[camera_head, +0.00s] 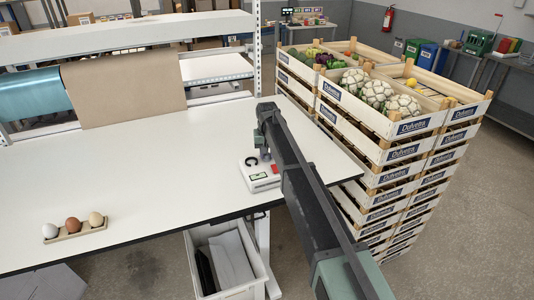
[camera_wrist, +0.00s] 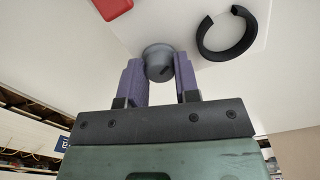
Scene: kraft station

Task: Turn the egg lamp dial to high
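The egg lamp (camera_head: 262,182) is a small white box on the white table near its right edge, with a black ring (camera_wrist: 227,34) and a red part (camera_wrist: 112,7). Its grey round dial (camera_wrist: 157,58) shows in the wrist view, with a small dark mark near its lower right edge. My gripper (camera_wrist: 159,66) has one purple finger on each side of the dial, with no clear gap on either side. In the head view my arm hides the dial and the fingertips, and part of the lamp. The dial's setting labels cannot be read.
A wooden holder (camera_head: 75,234) with three eggs stands at the table's front left. Stacked vegetable crates (camera_head: 400,150) stand close beyond the table's right edge. A white bin (camera_head: 225,262) is below the front edge. The middle of the table (camera_head: 170,160) is clear.

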